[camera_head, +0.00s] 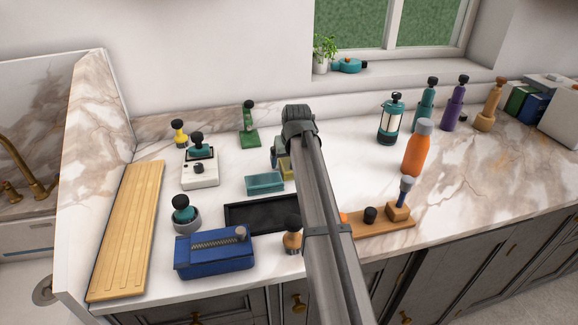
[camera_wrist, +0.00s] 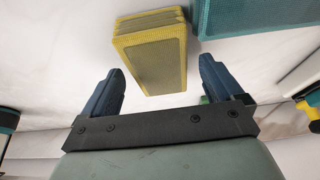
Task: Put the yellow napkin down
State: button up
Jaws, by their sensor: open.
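The yellow napkin (camera_wrist: 150,62) is a folded, layered block. In the wrist view it lies just beyond and between the fingertips of my gripper (camera_wrist: 161,68), with a gap of white counter at each side. My gripper is open, and neither finger visibly touches the napkin. In the head view a small part of the napkin (camera_head: 286,170) shows beside my arm, right of the teal block. My gripper (camera_head: 278,158) is mostly hidden there behind my arm. The napkin appears to be on the counter, though its contact edge is hard to see.
A teal block (camera_head: 265,183) lies close left of the napkin; it also shows in the wrist view (camera_wrist: 262,16). A black tray (camera_head: 262,215) and a blue box (camera_head: 214,254) are nearer the front. A wooden board (camera_head: 375,226) is at right. Counter behind the napkin is clear.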

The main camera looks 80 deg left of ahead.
jog(key=shift+f, duration=0.2)
dwell(0.3)
jog(key=c, duration=1.2)
